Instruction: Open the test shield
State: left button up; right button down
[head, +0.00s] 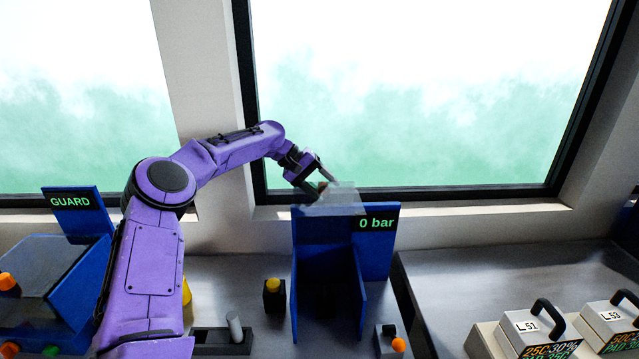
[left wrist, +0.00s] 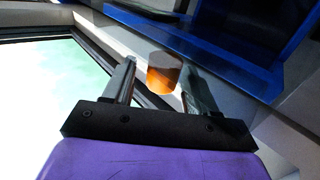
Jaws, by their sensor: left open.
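The blue test station (head: 376,258) with a green "0 bar" readout stands in the middle of the head view. The clear test shield (head: 341,199) shows as a pale pane raised at the station's top, and the bay below looks uncovered. My left gripper (head: 322,184) is at the pane's upper left edge, with a bit of orange between its fingers. In the left wrist view an orange knob (left wrist: 163,74) sits between the open fingers of my left gripper (left wrist: 158,82), with gaps visible beside it. My right gripper is not in view.
A blue station marked GUARD (head: 70,202) stands at the left. A black block with a yellow top (head: 273,294) and a holder with a grey cylinder (head: 234,328) are left of the test station. Handled cases (head: 525,332) stand at right. Windows are behind.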

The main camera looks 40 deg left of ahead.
pick_arm(q)
jog(key=b+v, duration=0.1)
jog(key=v, duration=0.9)
jog(key=shift+s+r, duration=0.1)
